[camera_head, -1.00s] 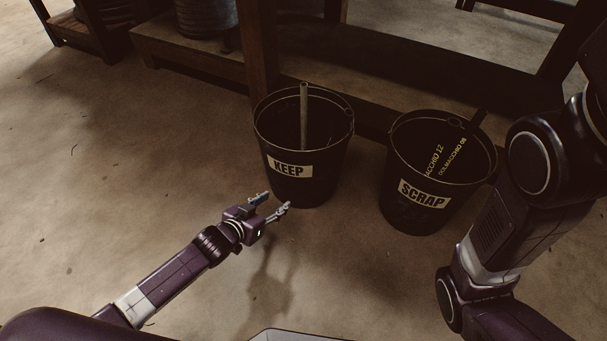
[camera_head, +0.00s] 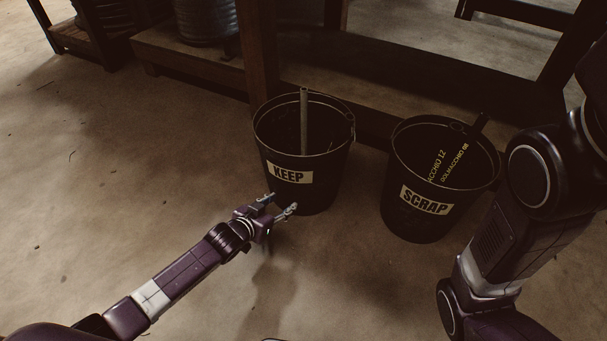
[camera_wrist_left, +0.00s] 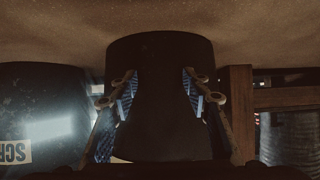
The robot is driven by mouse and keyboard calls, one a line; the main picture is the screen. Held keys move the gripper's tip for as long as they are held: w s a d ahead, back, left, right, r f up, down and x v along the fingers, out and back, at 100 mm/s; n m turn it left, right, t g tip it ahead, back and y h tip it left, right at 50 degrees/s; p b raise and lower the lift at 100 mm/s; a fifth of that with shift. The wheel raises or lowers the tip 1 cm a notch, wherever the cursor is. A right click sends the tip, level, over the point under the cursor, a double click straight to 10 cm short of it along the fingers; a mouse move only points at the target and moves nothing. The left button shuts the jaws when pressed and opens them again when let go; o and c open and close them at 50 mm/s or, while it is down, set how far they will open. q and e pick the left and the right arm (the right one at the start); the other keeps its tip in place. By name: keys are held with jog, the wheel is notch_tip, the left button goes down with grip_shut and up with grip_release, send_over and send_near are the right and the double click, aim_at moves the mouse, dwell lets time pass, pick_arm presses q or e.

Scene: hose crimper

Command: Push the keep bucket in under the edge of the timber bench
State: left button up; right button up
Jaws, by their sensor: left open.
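The keep bucket (camera_head: 318,173) is black with a pale KEEP label and stands upright on the floor, a grey length of hose or rod sticking up inside it. It stands in front of a leg of the timber bench (camera_head: 258,50), at the bench's near edge. My left gripper (camera_head: 281,203) is open at the bucket's lower front left. In the left wrist view the bucket (camera_wrist_left: 160,90) fills the space between and beyond the open fingers; I cannot tell whether they touch it. My right arm shows at the right, but its gripper is out of view.
The scrap bucket (camera_head: 412,222) stands right of the keep bucket with a small gap, holding a dark piece with yellow lettering. The bench's low shelf (camera_head: 190,55) carries a metal drum (camera_head: 206,22). The floor at left and front is clear.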

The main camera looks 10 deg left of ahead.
aim_at(285, 195)
pick_arm(q)
jog(key=shift+w+d+b, duration=0.25)
jog(key=shift+w+d, duration=0.05)
jog(key=shift+w, duration=0.45)
jog(key=shift+w+d+b, duration=0.25)
jog(key=shift+w+b, duration=0.05)
jog(key=shift+w, duration=0.5)
jog(key=shift+w+d+b, duration=0.25)
jog(key=shift+w+d, duration=0.05)
jog(key=shift+w, duration=0.45)
jog(key=shift+w+d+b, duration=0.3)
jog(key=shift+w+b, duration=0.05)
jog(key=shift+w, duration=0.4)
jog(key=shift+w+d+b, duration=0.25)
jog(key=shift+w+b, duration=0.1)
jog(key=shift+w, duration=0.35)
jog(key=shift+r, duration=0.1)
